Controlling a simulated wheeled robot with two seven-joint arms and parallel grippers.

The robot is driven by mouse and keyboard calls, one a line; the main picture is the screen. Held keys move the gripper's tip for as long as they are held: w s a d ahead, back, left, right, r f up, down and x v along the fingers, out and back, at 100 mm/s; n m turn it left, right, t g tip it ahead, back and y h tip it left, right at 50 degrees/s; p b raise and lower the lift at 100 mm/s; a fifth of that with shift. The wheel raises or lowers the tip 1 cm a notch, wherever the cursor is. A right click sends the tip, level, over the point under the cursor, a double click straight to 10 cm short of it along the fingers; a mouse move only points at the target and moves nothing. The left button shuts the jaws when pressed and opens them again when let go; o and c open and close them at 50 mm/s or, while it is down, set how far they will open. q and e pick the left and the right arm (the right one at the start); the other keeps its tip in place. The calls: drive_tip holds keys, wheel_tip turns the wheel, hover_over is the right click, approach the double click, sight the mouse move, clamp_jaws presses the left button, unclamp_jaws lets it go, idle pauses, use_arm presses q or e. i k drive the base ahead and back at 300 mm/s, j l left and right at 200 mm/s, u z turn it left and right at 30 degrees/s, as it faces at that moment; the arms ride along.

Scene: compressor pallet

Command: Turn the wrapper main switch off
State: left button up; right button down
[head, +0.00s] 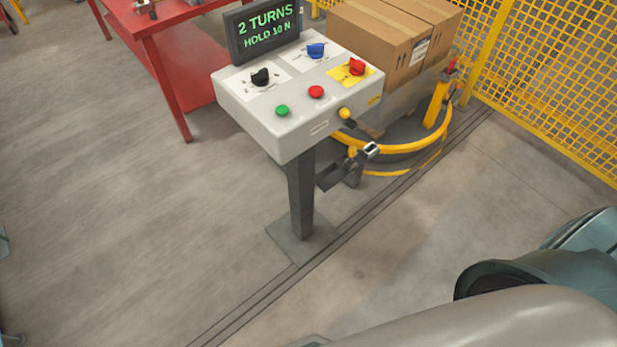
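The wrapper control box (290,135) is a grey sloped panel on a dark post (300,195). A red rotary switch (357,67) on a yellow plate (344,75) sits at the panel's right; it looks like the main switch. Its exact pointer angle is too small to tell. A black knob (260,77) and a blue knob (316,50) sit on white plates. A green button (282,111) and a red button (316,92) are on the front part. Neither of my grippers is in view; only parts of my arm show at the lower right.
A display (263,32) reads "2 TURNS HOLD 10 N". Cardboard boxes (375,45) stand behind the panel, with a yellow curved rail (400,147) below. A yellow mesh fence (555,70) is at the right, a red table (165,60) at the left. The left floor is clear.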

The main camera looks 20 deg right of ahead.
sight(357, 67)
drive_tip(key=i+l+u, duration=0.1)
drive_tip(key=l+u, duration=0.2)
drive_tip(key=l, duration=0.95)
drive_tip(key=l+u, duration=0.3)
drive_tip(key=l, duration=0.95)
drive_tip(key=k, duration=0.05)
